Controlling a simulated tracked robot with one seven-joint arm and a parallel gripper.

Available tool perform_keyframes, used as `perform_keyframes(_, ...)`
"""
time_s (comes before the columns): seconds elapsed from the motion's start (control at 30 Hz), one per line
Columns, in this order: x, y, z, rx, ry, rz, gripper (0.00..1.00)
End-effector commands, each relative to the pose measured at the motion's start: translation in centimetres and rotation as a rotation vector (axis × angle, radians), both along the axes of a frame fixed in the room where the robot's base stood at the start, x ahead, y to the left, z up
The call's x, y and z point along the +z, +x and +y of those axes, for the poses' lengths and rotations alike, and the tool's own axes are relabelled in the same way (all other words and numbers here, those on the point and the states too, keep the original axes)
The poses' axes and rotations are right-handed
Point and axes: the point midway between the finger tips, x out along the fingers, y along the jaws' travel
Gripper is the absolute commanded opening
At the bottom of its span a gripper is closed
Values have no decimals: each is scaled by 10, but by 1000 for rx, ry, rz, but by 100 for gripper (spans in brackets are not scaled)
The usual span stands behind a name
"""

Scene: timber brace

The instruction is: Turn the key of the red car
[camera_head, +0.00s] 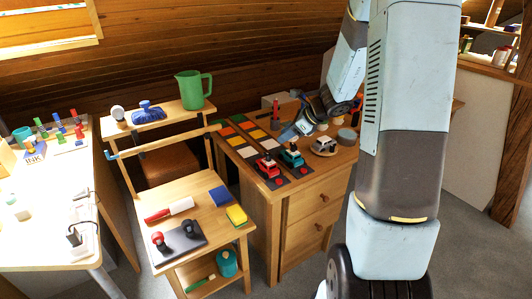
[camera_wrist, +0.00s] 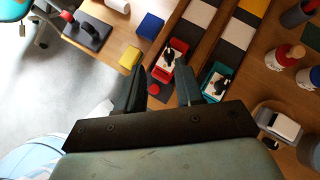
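The red car (camera_head: 267,167) stands on a dark lane at the front left of the wooden drawer desk. It also shows in the wrist view (camera_wrist: 180,46), with a black key-like piece (camera_wrist: 169,57) on top; its exact turn is too small to tell. My gripper (camera_wrist: 160,86) is open and empty. In the head view my gripper (camera_head: 291,132) hangs over the desk, behind the cars. A teal car (camera_head: 291,155) stands right of the red one, also with a black piece (camera_wrist: 218,83) on top.
A white-grey car (camera_head: 324,145) sits on a round base to the right. Red, white and dark pots (camera_wrist: 290,57) stand near it. A lower wooden cart (camera_head: 185,225) at left holds a blue block (camera_head: 219,196) and a yellow sponge (camera_head: 236,215). A green jug (camera_head: 194,89) stands on its upper shelf.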

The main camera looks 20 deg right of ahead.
Motion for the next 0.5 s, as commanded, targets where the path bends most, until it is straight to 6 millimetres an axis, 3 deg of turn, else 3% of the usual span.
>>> perform_keyframes(0.23, -21, 13, -10, -98, 56, 46, 36)
perform_keyframes(0.5, -45, 27, 8, -99, 58, 49, 36)
